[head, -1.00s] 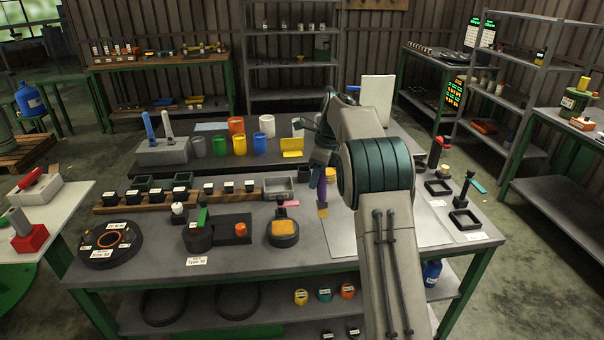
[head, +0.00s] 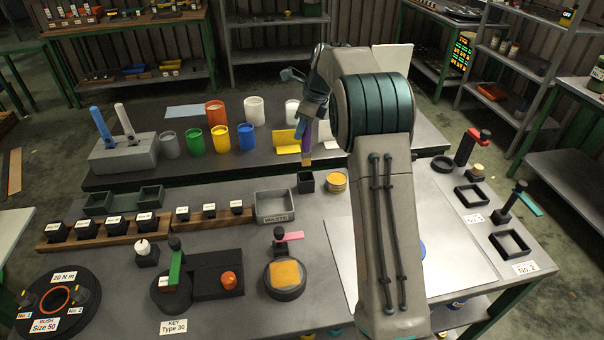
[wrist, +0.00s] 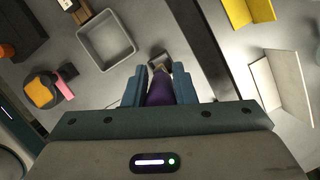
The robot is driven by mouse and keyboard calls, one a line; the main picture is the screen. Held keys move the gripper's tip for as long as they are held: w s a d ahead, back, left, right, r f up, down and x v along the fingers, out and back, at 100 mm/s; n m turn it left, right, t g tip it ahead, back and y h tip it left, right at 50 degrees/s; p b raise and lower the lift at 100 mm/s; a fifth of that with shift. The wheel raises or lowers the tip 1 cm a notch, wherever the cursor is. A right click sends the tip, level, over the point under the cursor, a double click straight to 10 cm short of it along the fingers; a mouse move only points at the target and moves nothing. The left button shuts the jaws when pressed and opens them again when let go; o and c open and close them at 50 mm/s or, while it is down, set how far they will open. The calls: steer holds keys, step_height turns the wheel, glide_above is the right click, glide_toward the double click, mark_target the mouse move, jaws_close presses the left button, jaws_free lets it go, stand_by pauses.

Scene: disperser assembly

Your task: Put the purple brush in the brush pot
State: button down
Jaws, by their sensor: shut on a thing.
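My gripper (head: 311,115) is shut on the purple brush (head: 307,132) and holds it upright, with its tan bristles pointing down. In the wrist view, the gripper (wrist: 158,88) has a finger on each side of the purple handle (wrist: 160,91). A small black square pot (head: 306,183), likely the brush pot, stands on the bench right of the grey waste bin. The bristles appear just above this pot in the head view. In the wrist view, the brush tip overlaps the pot (wrist: 159,59); whether it is inside the rim I cannot tell.
The waste bin (head: 275,206) stands left of the pot, and a round tan-topped container (head: 337,181) right of it. A raised shelf behind holds several coloured cups and a yellow holder (head: 286,141). A pale sheet (head: 345,262) lies on the front right.

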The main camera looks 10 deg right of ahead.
mark_target(304, 151)
step_height(304, 151, down, 10)
steer(key=shift+s+r+p, duration=0.1)
steer(key=shift+r+p, duration=0.05)
steer(key=shift+p, duration=0.4)
steer(key=shift+f, duration=0.2)
steer(key=c, duration=1.2)
jaws_free()
steer(key=shift+r, duration=0.1)
